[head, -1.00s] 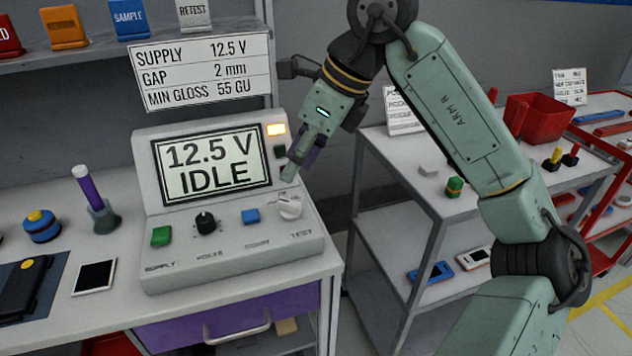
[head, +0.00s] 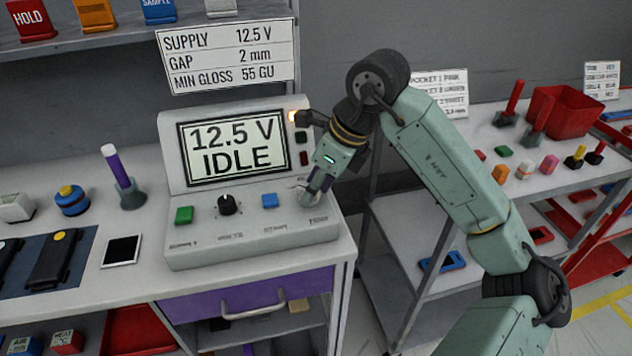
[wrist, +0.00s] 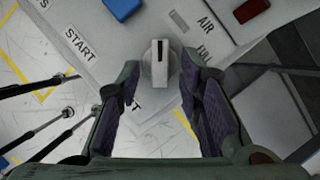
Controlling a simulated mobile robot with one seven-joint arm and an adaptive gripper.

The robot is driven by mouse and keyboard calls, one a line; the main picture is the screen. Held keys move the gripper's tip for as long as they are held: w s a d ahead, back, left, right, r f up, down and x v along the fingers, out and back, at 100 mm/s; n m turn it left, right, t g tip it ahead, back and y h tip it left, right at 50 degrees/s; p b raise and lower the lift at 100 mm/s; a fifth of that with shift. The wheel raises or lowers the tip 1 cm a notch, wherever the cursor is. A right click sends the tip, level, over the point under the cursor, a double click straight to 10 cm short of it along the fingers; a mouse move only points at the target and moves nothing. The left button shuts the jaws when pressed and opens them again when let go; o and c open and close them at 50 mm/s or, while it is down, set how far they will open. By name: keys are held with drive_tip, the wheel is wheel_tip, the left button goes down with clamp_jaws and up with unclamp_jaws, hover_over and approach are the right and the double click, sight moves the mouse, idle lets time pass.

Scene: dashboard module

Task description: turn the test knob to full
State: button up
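The test knob (wrist: 159,67) is a light grey dial with a raised bar and a dark pointer line, at the right end of the sloped console. In the wrist view it appears between the two fingertips of my gripper (wrist: 162,78), with a gap visible on each side. The fingers, with purple pads, are open and hold nothing. In the head view my gripper (head: 315,192) is low over the console's right end and hides most of the knob. The console screen (head: 232,148) reads 12.5 V IDLE.
A green button (head: 184,215), a black knob (head: 229,204) and a blue button (head: 269,201) sit left of my gripper on the console. A sign (head: 228,57) lists supply, gap and gloss values. A side table with a red bin (head: 563,113) stands to the right.

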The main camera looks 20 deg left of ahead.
drive_tip(key=shift+c, duration=0.5)
clamp_jaws()
